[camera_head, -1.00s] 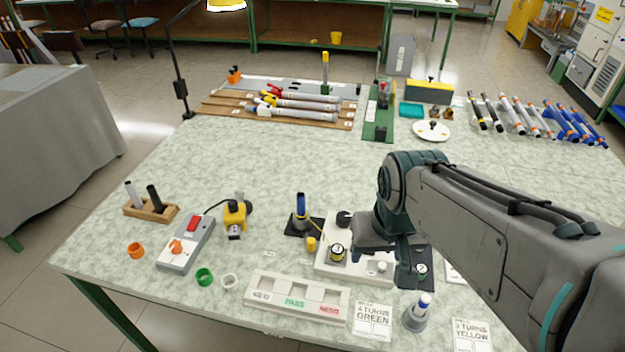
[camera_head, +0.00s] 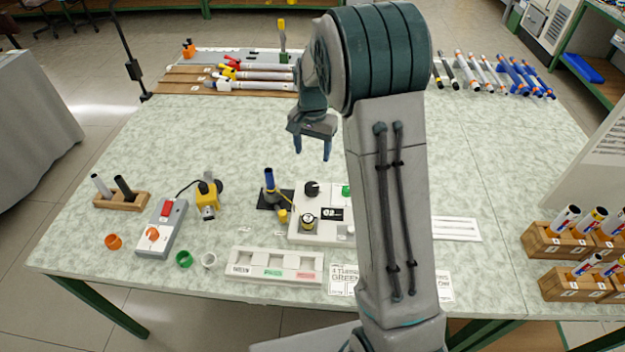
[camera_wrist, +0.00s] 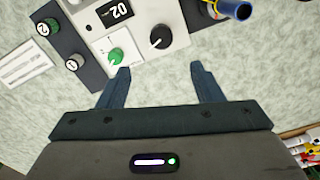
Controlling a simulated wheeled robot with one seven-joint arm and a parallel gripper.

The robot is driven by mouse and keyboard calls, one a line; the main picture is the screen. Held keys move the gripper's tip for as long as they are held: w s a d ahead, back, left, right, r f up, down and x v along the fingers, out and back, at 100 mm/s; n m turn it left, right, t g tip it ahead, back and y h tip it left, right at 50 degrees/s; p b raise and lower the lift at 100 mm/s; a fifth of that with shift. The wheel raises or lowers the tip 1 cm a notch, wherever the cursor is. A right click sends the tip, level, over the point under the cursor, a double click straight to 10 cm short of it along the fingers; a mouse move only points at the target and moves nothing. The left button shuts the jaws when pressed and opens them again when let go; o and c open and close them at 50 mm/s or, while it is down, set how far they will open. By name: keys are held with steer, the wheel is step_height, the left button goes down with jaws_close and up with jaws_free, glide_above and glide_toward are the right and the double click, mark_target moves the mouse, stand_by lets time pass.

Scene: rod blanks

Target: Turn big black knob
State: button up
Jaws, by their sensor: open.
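The big black knob (camera_head: 311,188) sits at the back left corner of a white device with a small dark display (camera_head: 332,214). In the wrist view the black knob (camera_wrist: 160,37) has a white pointer mark, and a smaller green knob (camera_wrist: 115,56) is beside it. My gripper (camera_head: 312,150) is open and empty, above the table and behind the device in the head view. In the wrist view its fingertips (camera_wrist: 160,70) are spread apart, with the black knob beyond the gap between them. The knob is not touched. My arm hides the right part of the device in the head view.
A blue-topped cylinder (camera_head: 269,180) stands on a dark base left of the device. A white labelled tray (camera_head: 274,278) lies in front. Wooden blocks with rods (camera_head: 555,243) stand at the right. The table behind the device is mostly clear.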

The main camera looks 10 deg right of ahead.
mark_target(312, 186)
steer(key=f+p, duration=0.1)
steer(key=f, duration=1.3)
steer(key=shift+w+f+p, duration=0.15)
steer(key=shift+w+p, duration=0.05)
steer(key=shift+p, duration=0.2)
